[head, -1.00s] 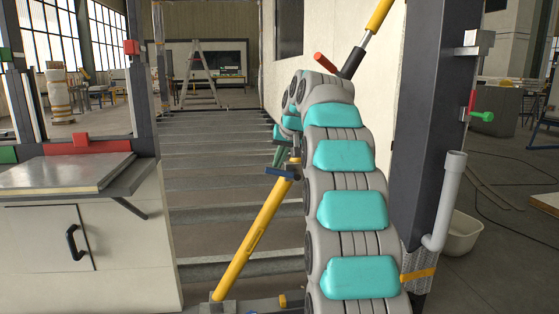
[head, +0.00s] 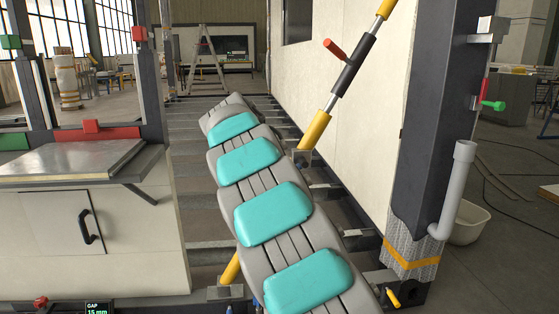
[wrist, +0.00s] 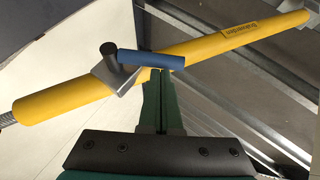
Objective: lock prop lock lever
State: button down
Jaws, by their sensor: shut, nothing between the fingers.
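In the wrist view a yellow prop (wrist: 215,42) crosses the picture at a slant, with a grey collar (wrist: 118,75) on it. A blue lever (wrist: 150,60) with a black round end (wrist: 109,48) sticks out from the collar, lying roughly along the prop. My gripper (wrist: 161,72) has its green fingers shut and empty, with the tips right at the lever's lower edge. I cannot tell whether they touch it. In the head view my arm hides the gripper and lever; only a lower piece of the yellow prop (head: 231,268) shows.
Another yellow prop with a dark sleeve (head: 352,65) and red handle (head: 335,48) leans at the upper right. A dark post (head: 430,120) stands right of it. A white cabinet (head: 100,240) with a metal top (head: 70,157) is at the left. Beams cross the floor between.

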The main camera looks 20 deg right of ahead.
jog(key=f+h, duration=0.1)
jog(key=f+n+h+b, duration=0.1)
jog(key=h, duration=0.1)
jog(key=shift+d+f, duration=0.2)
jog(key=shift+f, duration=0.2)
jog(key=shift+s+d+f+n+h+b, duration=0.15)
jog(key=shift+d+f+n+h+b, duration=0.2)
jog(key=shift+f+n+h+b, duration=0.5)
jog(key=shift+r+m+h+p, duration=0.1)
jog(key=shift+m+h+p, duration=0.15)
jog(key=shift+p, duration=0.05)
